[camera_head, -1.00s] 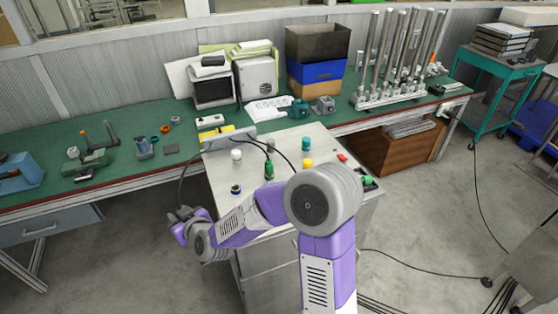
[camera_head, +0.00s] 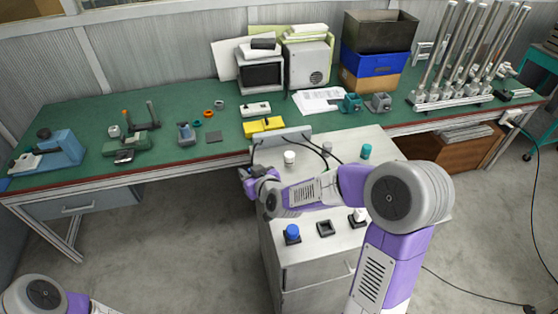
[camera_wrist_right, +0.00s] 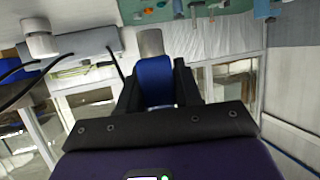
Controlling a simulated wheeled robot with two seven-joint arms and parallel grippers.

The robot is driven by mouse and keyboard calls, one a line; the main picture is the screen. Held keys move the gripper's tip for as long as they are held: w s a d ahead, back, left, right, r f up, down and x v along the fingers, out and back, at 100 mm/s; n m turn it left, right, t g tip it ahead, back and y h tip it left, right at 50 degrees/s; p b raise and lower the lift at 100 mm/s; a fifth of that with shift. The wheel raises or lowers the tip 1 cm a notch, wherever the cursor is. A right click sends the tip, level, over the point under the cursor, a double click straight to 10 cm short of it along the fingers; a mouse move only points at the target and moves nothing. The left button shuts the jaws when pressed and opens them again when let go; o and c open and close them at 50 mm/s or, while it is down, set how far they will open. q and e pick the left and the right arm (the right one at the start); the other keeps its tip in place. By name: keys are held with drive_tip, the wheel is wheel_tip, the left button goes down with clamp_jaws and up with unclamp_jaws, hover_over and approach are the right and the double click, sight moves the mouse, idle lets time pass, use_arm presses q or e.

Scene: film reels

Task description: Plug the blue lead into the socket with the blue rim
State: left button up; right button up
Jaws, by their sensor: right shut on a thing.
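My right gripper (camera_head: 247,174) is over the left edge of the metal cabinet (camera_head: 300,262), pointing left. In the right wrist view the gripper (camera_wrist_right: 156,72) is shut on the blue lead's plug (camera_wrist_right: 154,84); its grey end (camera_wrist_right: 149,43) sticks out beyond the black fingers. The plug is in the air, apart from the cabinet top. I cannot make out the socket with the blue rim; my right forearm covers the middle of the cabinet top. My left gripper is out of view.
A white round fitting (camera_head: 289,157) stands on the cabinet's back left, a teal one (camera_head: 366,152) at the back right. A blue knob (camera_head: 292,232) and a black square fitting (camera_head: 325,228) sit along the front. Dark leads (camera_head: 327,149) arch behind my arm. The green bench (camera_head: 90,112) runs behind.

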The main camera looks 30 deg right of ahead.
drive_tip(key=s+d+r+n+y+p, duration=0.1)
drive_tip(key=s+d+y+p, duration=0.1)
drive_tip(key=s+d, duration=0.55)
drive_tip(key=shift+w+d+f+b, duration=0.2)
drive_tip(key=shift+w+f+b, duration=0.15)
drive_tip(key=shift+f+b, duration=0.5)
drive_tip(key=shift+w+d+f+b, duration=0.2)
drive_tip(key=shift+w+f+b, duration=0.2)
drive_tip(key=shift+f+b, duration=0.45)
drive_tip(key=shift+w+d+f+b, duration=0.2)
drive_tip(key=shift+w+f+b, duration=0.15)
drive_tip(key=shift+f+b, duration=0.5)
drive_tip(key=shift+f, duration=0.15)
drive_tip(key=shift+s, duration=0.1)
drive_tip(key=shift+f+b, duration=0.35)
drive_tip(key=shift+f, duration=0.1)
drive_tip(key=shift+r, duration=0.2)
drive_tip(key=shift+r+p, duration=0.6)
drive_tip(key=shift+p, duration=0.1)
